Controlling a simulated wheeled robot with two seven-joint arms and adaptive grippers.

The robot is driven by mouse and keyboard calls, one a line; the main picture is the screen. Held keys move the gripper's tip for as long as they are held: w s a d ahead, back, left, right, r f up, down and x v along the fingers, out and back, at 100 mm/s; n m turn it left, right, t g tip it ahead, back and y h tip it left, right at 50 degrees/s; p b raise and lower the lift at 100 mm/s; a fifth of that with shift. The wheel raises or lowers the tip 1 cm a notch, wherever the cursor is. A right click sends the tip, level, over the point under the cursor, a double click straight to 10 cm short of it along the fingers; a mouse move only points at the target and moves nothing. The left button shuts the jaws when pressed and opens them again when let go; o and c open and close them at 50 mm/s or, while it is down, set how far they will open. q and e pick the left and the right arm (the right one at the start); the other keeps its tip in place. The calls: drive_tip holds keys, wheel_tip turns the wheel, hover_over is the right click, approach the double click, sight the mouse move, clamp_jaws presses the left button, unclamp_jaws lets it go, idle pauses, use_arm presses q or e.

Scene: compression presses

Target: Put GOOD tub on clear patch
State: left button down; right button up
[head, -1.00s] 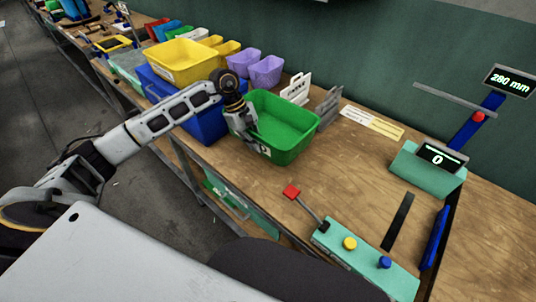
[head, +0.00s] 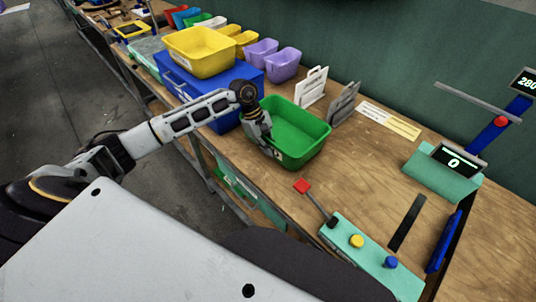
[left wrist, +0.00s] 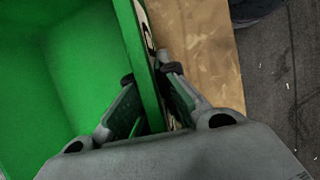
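The green tub (head: 308,130) is near the bench's front edge, right of the blue box. It is open-topped and looks empty. Its front label is mostly covered by my gripper; part of a black letter on white shows in the left wrist view, so I cannot read the full word. My left gripper (head: 268,147) straddles the tub's wall, one finger inside and one outside, closed on it (left wrist: 148,75). Whether the tub's base touches the bench I cannot tell. Bare wood (head: 360,160) lies right of the tub. My right gripper is not in view.
A blue box (head: 222,85) with a yellow tub (head: 200,52) on it stands left. Purple tubs (head: 283,64) and grey and white holders (head: 343,103) are behind. A teal control panel (head: 375,255) with a red-ended lever (head: 302,186) and a press display (head: 455,165) are right.

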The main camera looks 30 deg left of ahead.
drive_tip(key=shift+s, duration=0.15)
use_arm(q)
drive_tip(key=shift+f, duration=1.8)
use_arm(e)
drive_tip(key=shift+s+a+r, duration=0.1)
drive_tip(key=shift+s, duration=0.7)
